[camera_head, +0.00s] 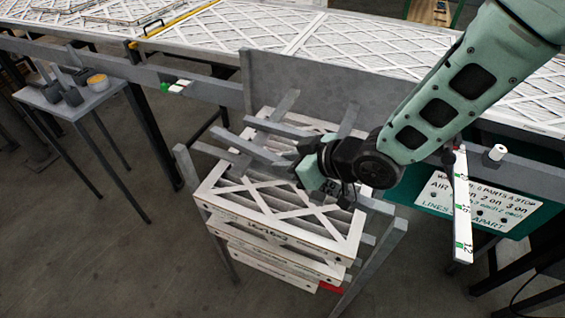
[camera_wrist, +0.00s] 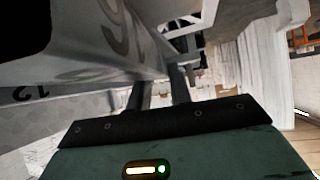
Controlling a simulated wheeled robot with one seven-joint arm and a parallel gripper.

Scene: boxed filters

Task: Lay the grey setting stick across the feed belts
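The grey setting stick (camera_head: 243,146) shows in the camera_head view as a grey bar running up-left from my gripper (camera_head: 297,163), above the stack of filters. In the wrist view the stick (camera_wrist: 95,50) fills the upper left, with dark numerals on its face, one reading 12. My gripper's two dark fingers (camera_wrist: 165,92) stand close together at the stick and appear closed on it; the exact contact is partly hidden. The feed belts (camera_head: 300,38) run across the back, covered with white lattice-faced filters. The stick is in front of the belts and apart from them.
A rack (camera_head: 370,265) with upright grey posts holds stacked boxed filters (camera_head: 265,235) below my gripper. A grey rail (camera_head: 215,90) runs before the belts. A white marked strip (camera_head: 462,215) hangs at right beside a sign (camera_head: 490,205).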

